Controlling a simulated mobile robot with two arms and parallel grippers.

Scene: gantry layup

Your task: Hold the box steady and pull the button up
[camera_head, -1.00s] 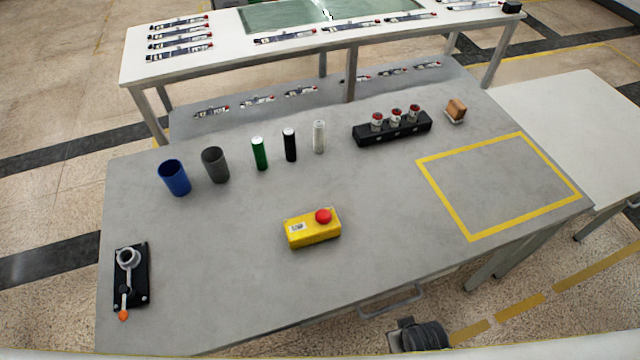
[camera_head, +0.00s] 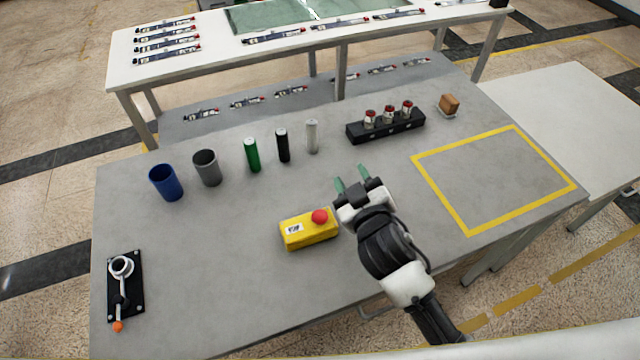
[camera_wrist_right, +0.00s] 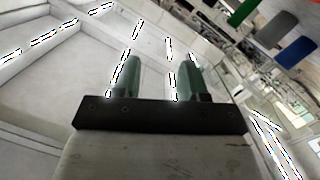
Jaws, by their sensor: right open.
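The yellow box (camera_head: 309,233) lies on the grey table, left of my right gripper in the head view. The red button (camera_head: 319,216) sits on the right part of its top, and a white label shows on its left part. My right gripper (camera_head: 351,179) is open and empty, above the table to the right of the box and apart from it. Its two green fingers also show in the right wrist view (camera_wrist_right: 158,78), with nothing between them. The box is not clearly seen in the wrist view. My left gripper is not in view.
Behind the box stand a blue cup (camera_head: 166,182), a grey cup (camera_head: 207,168) and green, black and white cylinders. A black holder (camera_head: 386,126) carries red-topped pieces. A lever plate (camera_head: 125,287) lies at left. The yellow-outlined area (camera_head: 490,180) at right is empty.

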